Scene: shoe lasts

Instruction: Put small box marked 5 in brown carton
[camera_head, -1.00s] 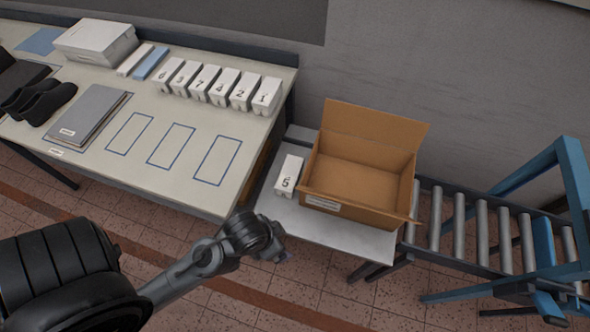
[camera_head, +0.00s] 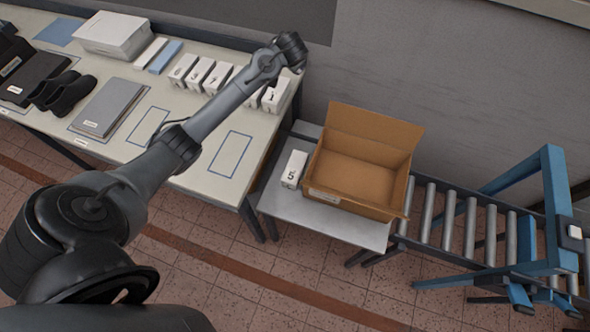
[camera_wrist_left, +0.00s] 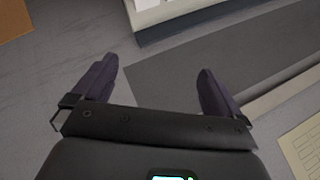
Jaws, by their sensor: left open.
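The small white box marked 5 (camera_head: 294,168) stands on the low grey side table, just left of the brown carton. The brown carton (camera_head: 372,128) is open at the top with its flap up, and its inside looks empty. My left arm reaches across the long table, and its hand (camera_head: 291,52) is over the table's far right corner, above and beyond box 5 and apart from it. In the left wrist view my left gripper (camera_wrist_left: 157,70) is open, with nothing between its fingers. My right gripper is not in view.
A row of other small numbered white boxes (camera_head: 200,73) stands on the long table (camera_head: 205,175), partly hidden by my arm. A grey side table (camera_head: 345,227) bears the carton. A roller conveyor (camera_head: 470,225) with a blue frame is at right. A grey wall rises behind.

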